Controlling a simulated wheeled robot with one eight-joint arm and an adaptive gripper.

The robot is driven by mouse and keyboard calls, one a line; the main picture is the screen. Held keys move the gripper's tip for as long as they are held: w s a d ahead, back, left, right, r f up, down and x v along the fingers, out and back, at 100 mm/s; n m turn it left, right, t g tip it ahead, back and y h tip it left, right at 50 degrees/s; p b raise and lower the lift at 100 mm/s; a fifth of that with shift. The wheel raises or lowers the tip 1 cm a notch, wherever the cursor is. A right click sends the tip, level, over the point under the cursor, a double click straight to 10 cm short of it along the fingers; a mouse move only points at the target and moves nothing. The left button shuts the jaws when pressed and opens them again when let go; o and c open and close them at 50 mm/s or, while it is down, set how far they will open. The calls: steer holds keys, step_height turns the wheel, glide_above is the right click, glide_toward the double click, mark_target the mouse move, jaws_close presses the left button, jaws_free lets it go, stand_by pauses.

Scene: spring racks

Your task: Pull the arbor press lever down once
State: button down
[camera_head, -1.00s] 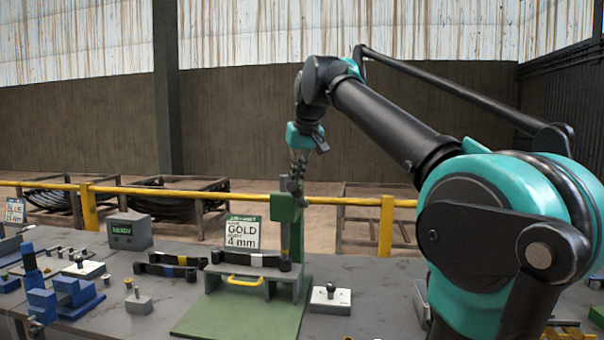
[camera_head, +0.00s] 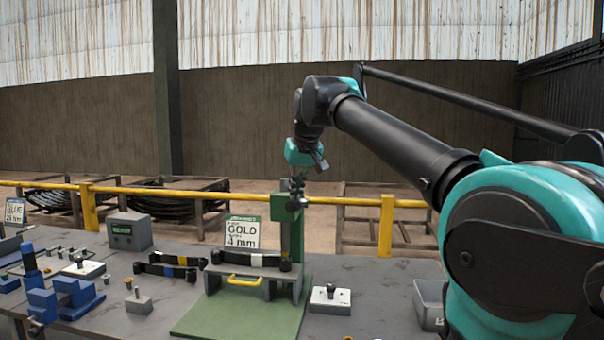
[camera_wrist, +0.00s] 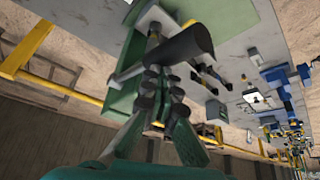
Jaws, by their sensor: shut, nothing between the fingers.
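The green arbor press (camera_head: 293,245) stands on its green base plate (camera_head: 215,318) at the middle of the bench. It also shows in the wrist view (camera_wrist: 125,90). My gripper (camera_head: 297,204) is shut and empty, pointing down at the top of the press and covering part of its head. In the wrist view my gripper's fingers (camera_wrist: 160,90) lie close together, beside the green column. A dark cylinder (camera_wrist: 186,44) just past the fingertips may be the lever's grip or the ram; I cannot tell which, nor whether the fingers touch it. The lever is not clear in the head view.
A sign reading GOLD 4 mm (camera_head: 242,233) stands behind. A yellow rail (camera_head: 345,201) runs behind the bench.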

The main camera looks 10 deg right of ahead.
mark_target(296, 202)
steer(key=shift+f, duration=0.3)
steer(key=shift+s+f, duration=0.2)
steer(key=shift+f, duration=1.85)
steer(key=shift+a, duration=0.1)
steer(key=shift+w+f, duration=0.15)
steer(key=shift+f, duration=0.75)
steer(key=shift+w+f, duration=0.1)
steer(key=shift+f, duration=0.75)
steer(key=shift+s+f, duration=0.1)
steer(key=shift+f, duration=0.5)
